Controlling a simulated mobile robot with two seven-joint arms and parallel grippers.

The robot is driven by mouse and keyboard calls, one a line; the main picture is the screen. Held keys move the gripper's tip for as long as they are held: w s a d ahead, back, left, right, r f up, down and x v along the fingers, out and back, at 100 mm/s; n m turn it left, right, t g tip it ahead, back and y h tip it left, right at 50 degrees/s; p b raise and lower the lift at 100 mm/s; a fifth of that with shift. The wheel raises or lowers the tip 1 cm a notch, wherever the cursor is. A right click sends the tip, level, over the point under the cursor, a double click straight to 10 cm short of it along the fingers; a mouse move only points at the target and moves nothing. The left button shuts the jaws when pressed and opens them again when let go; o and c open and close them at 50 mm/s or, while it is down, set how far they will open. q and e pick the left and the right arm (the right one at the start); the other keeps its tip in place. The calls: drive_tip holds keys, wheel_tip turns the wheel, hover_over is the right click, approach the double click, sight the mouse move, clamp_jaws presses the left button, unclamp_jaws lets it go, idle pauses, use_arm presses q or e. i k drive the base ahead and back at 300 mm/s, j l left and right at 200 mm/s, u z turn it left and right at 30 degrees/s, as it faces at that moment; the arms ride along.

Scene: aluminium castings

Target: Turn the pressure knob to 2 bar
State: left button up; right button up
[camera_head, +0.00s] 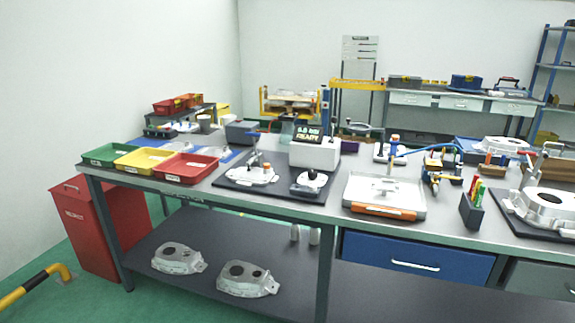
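The display has two lines of bright text; the lower seems to read READY, and the upper is too small to read surely. A small dark round part (312,174) shows at the unit's front, above a silver casting (309,187). I cannot tell whether it is the pressure knob, and no scale or pointer is readable. Neither of my grippers is in view.
Left of the unit, a casting in a fixture (252,176) stands on a black mat. Green (106,154), yellow (147,160) and red (186,168) trays line the bench's left. A white tray with an orange front (384,194) stands right. A red bin (93,225) stands on the floor.

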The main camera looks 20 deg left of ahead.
sight(311, 174)
drive_tip(key=i+j+z, duration=0.2)
drive_tip(key=j, duration=0.15)
drive_tip(key=i+j+z, duration=0.2)
drive_tip(key=j, duration=0.15)
drive_tip(key=i+j+z, duration=0.2)
drive_tip(key=j, duration=0.15)
drive_tip(key=k, duration=0.1)
